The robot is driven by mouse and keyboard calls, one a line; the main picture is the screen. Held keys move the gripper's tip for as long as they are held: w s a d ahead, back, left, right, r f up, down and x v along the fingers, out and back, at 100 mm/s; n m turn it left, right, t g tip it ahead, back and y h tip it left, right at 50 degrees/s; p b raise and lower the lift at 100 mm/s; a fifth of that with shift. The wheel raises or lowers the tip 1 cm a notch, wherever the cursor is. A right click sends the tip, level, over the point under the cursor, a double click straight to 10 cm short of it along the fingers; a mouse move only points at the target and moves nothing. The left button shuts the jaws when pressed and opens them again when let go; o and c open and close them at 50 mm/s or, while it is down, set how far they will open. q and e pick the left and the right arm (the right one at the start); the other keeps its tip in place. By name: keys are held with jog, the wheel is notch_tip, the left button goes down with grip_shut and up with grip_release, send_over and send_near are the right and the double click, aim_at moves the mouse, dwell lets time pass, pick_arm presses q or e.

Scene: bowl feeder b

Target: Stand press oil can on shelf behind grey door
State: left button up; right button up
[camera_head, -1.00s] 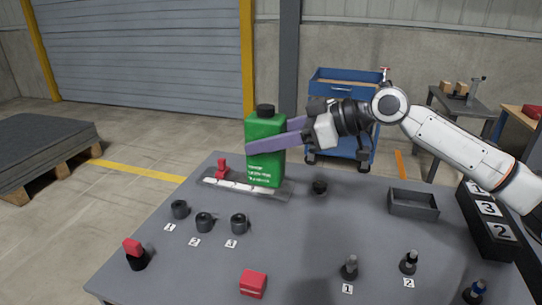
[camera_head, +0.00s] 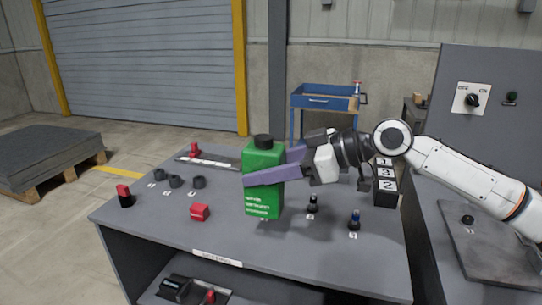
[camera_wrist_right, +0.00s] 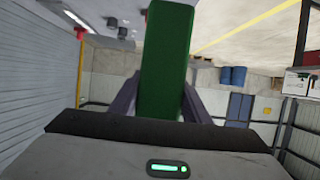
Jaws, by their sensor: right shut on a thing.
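The press oil can is a green bottle with a black cap (camera_head: 262,200). The can also shows in the right wrist view (camera_wrist_right: 168,62), between the two fingers. Whether its base touches the table top is hard to tell. A shelf (camera_head: 185,292) with dark items shows under the table top at the front. I see no grey door for certain. My left gripper is not in view.
The grey table (camera_head: 150,215) holds black cups, red-topped parts, a red block (camera_head: 200,212) and small bottles (camera_head: 354,220). A black numbered block (camera_head: 386,192) stands at the right. A grey panel with a switch (camera_head: 472,98) rises at the far right.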

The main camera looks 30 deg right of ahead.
jog(key=s+a+f+n+g+y, duration=0.1)
jog(key=s+a+f, duration=0.5)
jog(key=a, duration=0.4)
jog(key=s+a+f+n+g, duration=0.1)
jog(key=s+a+f, duration=0.6)
jog(key=a, duration=0.3)
jog(key=shift+s+a+y, duration=0.15)
jog(key=shift+a+y, duration=0.1)
jog(key=shift+y, duration=0.15)
jog(key=shift+d+f, duration=0.1)
jog(key=shift+f, duration=0.05)
